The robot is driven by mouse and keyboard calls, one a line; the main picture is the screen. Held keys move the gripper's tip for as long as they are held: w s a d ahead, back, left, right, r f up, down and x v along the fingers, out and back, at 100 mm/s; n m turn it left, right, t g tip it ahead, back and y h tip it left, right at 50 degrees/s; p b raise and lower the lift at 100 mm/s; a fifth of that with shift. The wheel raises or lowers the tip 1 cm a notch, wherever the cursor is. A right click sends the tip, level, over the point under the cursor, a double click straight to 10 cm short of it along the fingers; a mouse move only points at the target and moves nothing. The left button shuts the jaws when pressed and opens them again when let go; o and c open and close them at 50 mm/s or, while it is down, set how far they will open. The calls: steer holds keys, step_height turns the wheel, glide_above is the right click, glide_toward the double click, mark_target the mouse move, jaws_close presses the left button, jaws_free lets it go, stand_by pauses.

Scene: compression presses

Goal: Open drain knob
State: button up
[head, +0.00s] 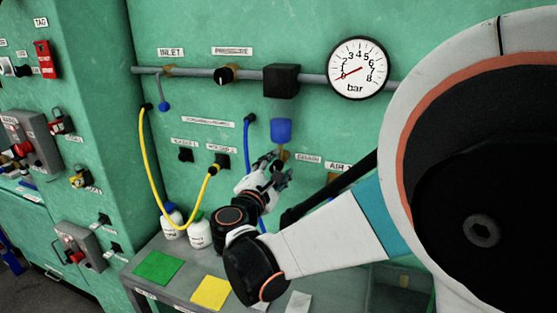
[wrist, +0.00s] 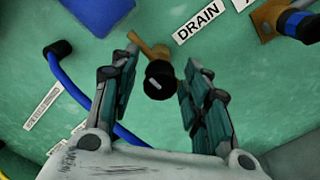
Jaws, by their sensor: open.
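The drain knob (wrist: 159,80) is a small black knob on a brass stem, beside the "DRAIN" label (wrist: 198,22) in the wrist view. My gripper (wrist: 162,68) is open, with one finger on each side of the knob. No contact with the knob shows clearly in the wrist view. In the head view my gripper (head: 274,172) is at the wall, just below the blue bowl (head: 281,132) and left of the drain label (head: 308,158). The knob itself is hidden there behind the fingers.
A pressure gauge (head: 357,68) hangs on the pipe above, its needle near 0. A blue hose (head: 247,145) and a yellow hose (head: 152,165) hang left of my gripper.

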jaws_close()
steer(key=shift+m, duration=0.4)
steer(key=m, duration=1.3)
steer(key=shift+s+m, duration=0.1)
steer(key=shift+m, duration=1.9)
